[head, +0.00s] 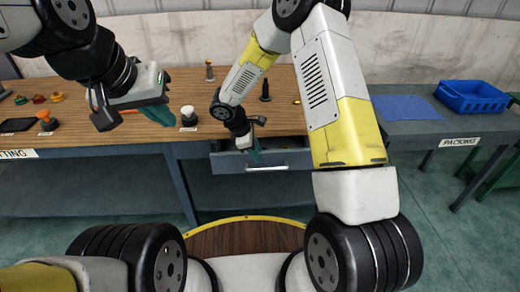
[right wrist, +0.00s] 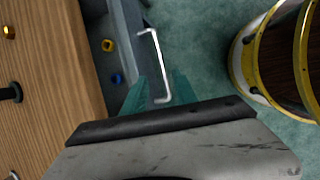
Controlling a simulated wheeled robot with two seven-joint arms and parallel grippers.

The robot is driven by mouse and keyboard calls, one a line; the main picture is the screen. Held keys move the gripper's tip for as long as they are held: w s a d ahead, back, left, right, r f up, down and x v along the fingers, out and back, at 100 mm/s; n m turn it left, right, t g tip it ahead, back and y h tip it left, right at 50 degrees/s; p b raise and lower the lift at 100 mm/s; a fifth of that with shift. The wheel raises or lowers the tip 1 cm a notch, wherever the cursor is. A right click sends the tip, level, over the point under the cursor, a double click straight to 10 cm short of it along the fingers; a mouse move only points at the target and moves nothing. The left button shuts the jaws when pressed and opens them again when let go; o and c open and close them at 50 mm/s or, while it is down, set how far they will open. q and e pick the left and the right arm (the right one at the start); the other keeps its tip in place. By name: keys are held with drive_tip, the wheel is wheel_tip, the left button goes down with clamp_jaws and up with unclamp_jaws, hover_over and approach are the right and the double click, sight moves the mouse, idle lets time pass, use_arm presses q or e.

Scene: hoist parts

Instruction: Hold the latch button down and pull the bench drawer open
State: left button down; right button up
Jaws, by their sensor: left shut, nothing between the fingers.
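The bench drawer (head: 288,158) is pulled partly out of the wooden bench (head: 200,88), and its inside shows. Its pale bar handle (right wrist: 157,62) runs along the drawer front. My right gripper (head: 257,158) is at the handle; in the right wrist view its teal fingers (right wrist: 160,90) stand apart, one on each side of the bar, with gaps visible. A white round button (head: 188,114) on a dark base stands on the bench above and left of the drawer. My left gripper (head: 168,120) is shut and empty, just left of the button and apparently clear of it.
Inside the drawer lie a yellow nut (right wrist: 107,45) and a blue one (right wrist: 117,79). An orange-topped button (head: 45,118) and small coloured parts are at the bench's left. Dark pegs stand behind. A blue bin (head: 472,96) is on the grey packing table (head: 400,130) at right.

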sight(263, 169)
drive_tip(key=x, duration=0.6)
drive_tip(key=a+x, duration=0.1)
drive_tip(key=x, duration=0.2)
drive_tip(key=shift+f, duration=0.15)
clamp_jaws()
idle(1.2)
